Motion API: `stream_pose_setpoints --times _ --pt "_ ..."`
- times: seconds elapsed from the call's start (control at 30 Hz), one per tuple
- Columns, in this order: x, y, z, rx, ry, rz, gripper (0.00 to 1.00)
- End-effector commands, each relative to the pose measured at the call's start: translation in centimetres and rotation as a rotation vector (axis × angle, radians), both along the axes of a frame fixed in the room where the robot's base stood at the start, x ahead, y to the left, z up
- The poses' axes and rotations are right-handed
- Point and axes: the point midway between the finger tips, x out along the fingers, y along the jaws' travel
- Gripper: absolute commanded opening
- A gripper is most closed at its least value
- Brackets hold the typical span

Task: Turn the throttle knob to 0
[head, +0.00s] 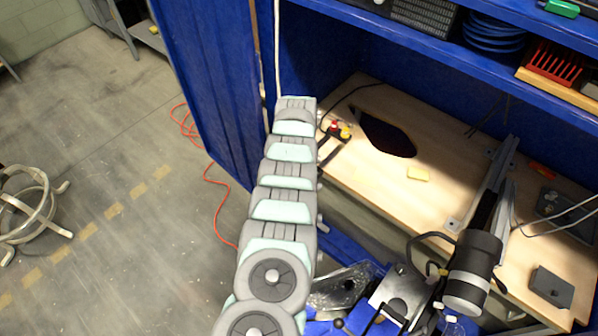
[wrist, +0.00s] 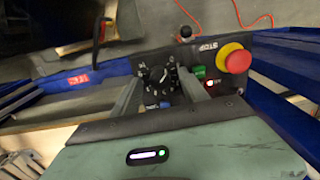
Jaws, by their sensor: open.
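The throttle knob appears to be the round black dial (wrist: 157,76) with pale marks on the dark control panel in the wrist view. My gripper (wrist: 160,80) is open, with one grey finger on each side of the dial. I cannot tell whether the fingers touch it, and the knob's setting is too blurred to read. The panel also carries a red stop button (wrist: 235,58) on a yellow base and a green button (wrist: 199,72). In the head view, my arm hides the gripper and the dial; only part of the panel (head: 333,140) shows beside it.
A small red lit display (wrist: 77,79) sits on a blue edge left of the panel. A small black-tipped lever (wrist: 185,32) stands behind the dial.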

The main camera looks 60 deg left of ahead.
Motion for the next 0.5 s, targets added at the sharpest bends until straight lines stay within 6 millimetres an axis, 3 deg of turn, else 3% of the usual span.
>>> stream_pose_setpoints --times 0.27,0.5 --pt "0.1 0.0 0.8 0.001 0.000 -0.001 0.52" --pt "0.3 0.1 5.1 0.006 -0.003 -0.003 0.52"
